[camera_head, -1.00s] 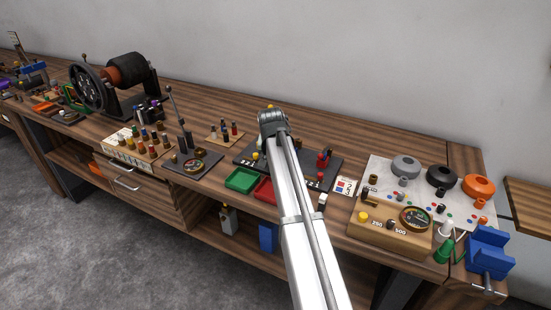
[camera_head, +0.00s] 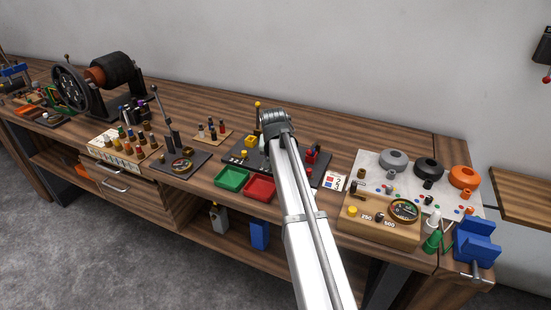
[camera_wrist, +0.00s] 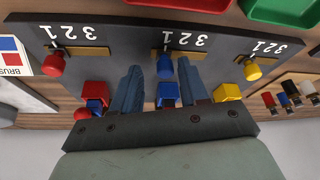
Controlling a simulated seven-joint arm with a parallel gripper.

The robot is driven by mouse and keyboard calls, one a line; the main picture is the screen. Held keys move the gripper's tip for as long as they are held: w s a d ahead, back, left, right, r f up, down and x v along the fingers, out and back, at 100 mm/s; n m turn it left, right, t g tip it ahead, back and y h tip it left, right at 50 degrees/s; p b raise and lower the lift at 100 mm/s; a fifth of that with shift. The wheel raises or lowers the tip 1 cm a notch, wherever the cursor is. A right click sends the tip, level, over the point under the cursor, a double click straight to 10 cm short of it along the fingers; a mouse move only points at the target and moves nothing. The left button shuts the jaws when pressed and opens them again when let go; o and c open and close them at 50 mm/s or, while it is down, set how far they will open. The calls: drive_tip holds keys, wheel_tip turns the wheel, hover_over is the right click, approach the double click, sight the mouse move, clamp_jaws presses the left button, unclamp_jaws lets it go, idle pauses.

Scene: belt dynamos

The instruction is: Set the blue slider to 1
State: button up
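In the wrist view, the dark slider board (camera_wrist: 118,50) has three slots marked with upside-down digits. A blue block (camera_wrist: 168,92) shows between the fingers. In the head view my arm's end hides the middle of the board (camera_head: 290,172), including the blue knob.
The red knob (camera_wrist: 53,64) and yellow knob (camera_wrist: 252,70) flank the blue one. A red block (camera_wrist: 97,90) and a yellow block (camera_wrist: 227,92) stand close to the fingers. Green (camera_head: 232,178) and red (camera_head: 259,188) trays lie at the board's front.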

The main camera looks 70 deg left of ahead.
drive_tip(key=v, duration=1.3)
drive_tip(key=shift+d+r, duration=0.2)
drive_tip(key=shift+r, duration=0.15)
drive_tip(key=shift+s, duration=0.15)
